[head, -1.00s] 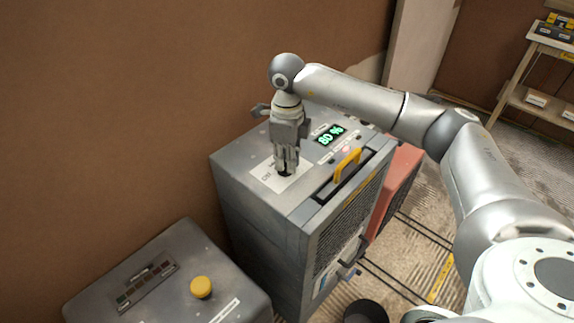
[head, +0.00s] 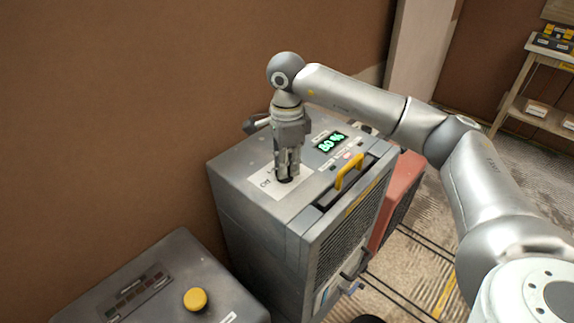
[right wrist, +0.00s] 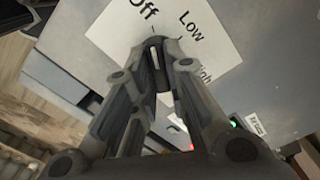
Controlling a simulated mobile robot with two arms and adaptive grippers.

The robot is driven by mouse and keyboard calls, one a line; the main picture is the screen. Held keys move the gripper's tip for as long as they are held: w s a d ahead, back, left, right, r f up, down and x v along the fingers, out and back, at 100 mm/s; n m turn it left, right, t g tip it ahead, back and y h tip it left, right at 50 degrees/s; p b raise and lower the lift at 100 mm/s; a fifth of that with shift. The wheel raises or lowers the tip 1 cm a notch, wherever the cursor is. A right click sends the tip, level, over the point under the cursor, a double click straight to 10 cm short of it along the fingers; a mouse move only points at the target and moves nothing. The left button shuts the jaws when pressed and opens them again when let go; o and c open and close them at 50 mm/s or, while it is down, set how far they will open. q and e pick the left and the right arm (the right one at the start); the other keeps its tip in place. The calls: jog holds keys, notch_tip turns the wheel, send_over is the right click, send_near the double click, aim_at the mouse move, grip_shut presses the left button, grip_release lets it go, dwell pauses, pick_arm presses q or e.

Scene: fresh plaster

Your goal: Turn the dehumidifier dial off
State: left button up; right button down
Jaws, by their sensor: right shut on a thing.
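The dehumidifier (head: 262,215) is a grey metal box with a lit display (head: 331,142) reading 80 % on its top. Its dark dial (head: 283,181) sits on a white label plate (head: 262,183), mostly hidden by my right gripper. My right gripper (head: 287,177) points down from above and is shut on the dial. In the right wrist view the dial (right wrist: 155,62) is between the fingertips, with a pale pointer line directed roughly towards the "Off" side. "Low" and a partly covered "High" are printed to the right of "Off". My left gripper is not in view.
A yellow handle (head: 349,171) stands on the dehumidifier's top, close to the right of the gripper. A grey box with a yellow button (head: 195,299) is at the lower left. A red unit (head: 402,188) stands behind, and a wooden shelf (head: 535,108) is at the far right.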

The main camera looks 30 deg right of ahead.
jog(key=shift+w+r, duration=0.1)
dwell(0.3)
jog(key=c, duration=1.5)
grip_release()
jog(key=shift+o, duration=0.2)
notch_tip(320, 180, up, 12)
